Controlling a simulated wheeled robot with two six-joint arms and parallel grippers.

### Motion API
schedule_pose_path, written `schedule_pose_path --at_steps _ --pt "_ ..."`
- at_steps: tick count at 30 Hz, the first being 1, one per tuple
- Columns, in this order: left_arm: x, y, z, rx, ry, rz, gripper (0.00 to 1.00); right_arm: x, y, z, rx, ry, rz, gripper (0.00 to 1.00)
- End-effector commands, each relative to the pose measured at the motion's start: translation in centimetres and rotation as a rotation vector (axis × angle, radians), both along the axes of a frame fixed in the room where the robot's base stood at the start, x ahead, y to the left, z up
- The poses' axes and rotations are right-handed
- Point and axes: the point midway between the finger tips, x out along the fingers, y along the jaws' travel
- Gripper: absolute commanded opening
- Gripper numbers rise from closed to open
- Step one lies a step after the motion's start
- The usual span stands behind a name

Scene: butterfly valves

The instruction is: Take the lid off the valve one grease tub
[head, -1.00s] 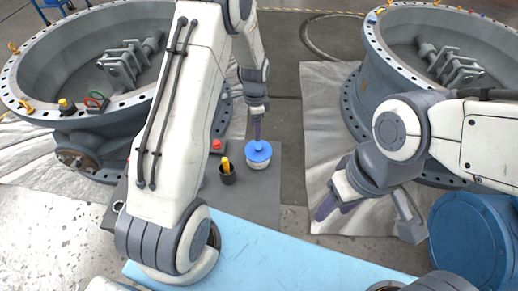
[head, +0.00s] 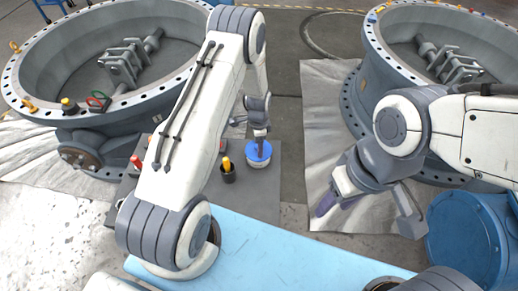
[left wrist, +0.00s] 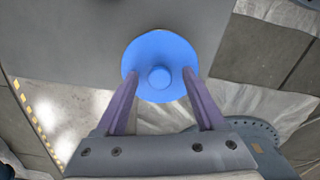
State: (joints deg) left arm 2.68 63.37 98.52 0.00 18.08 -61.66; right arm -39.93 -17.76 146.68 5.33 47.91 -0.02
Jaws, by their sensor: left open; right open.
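The grease tub (head: 258,164) is small and white and stands on a dark grey surface, with its round blue lid (head: 250,153) on top. In the left wrist view the lid (left wrist: 159,48) fills the space ahead, with a raised knob (left wrist: 159,77) in its middle. My left gripper (head: 261,143) is above the tub, pointing down. Its open fingers (left wrist: 160,74) are on either side of the knob, overlapping the lid's edges in view; I cannot tell whether they touch it. My right gripper (head: 362,201) is open and empty, well to the right of the tub.
A dark cup (head: 228,174) with a yellow-handled item stands just left of the tub. A red item (head: 136,161) shows left of my arm. Large valve rings stand at left (head: 105,113) and right (head: 365,75). A blue bench (head: 290,250) and blue drum (head: 465,240) are nearer.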

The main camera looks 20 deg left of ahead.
Motion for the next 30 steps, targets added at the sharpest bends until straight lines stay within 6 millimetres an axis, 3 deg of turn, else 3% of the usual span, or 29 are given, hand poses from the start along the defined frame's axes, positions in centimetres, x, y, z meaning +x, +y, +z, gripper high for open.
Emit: schedule_pose_path --at_steps 2,6,8,20,25,28,30 --pt "0.0 0.0 0.0 0.0 0.0 0.0 0.71 0.0 0.0 0.0 0.0 0.0 0.0 0.5" --pt "0.0 0.0 0.0 0.0 0.0 0.0 0.18 0.0 0.0 0.0 0.0 0.0 0.0 0.5" --pt "0.0 0.0 0.0 0.0 0.0 0.0 0.0 0.0 0.0 0.0 0.0 0.0 0.0 0.5" --pt "0.1 0.0 0.5 0.0 -0.002 0.001 0.0 0.0 0.0 -0.2 0.0 0.0 0.0 0.5" --pt "0.1 0.0 2.2 0.0 -0.004 0.001 0.0 0.0 0.0 -0.7 0.0 0.0 0.0 0.5" --pt "0.2 0.0 4.1 0.001 -0.007 0.0 0.0 0.0 0.0 -1.2 0.0 0.0 0.0 0.5" --pt "-1.4 -0.6 5.0 0.001 -0.001 -0.001 0.0 0.0 0.0 -1.5 0.0 0.0 0.0 0.5"
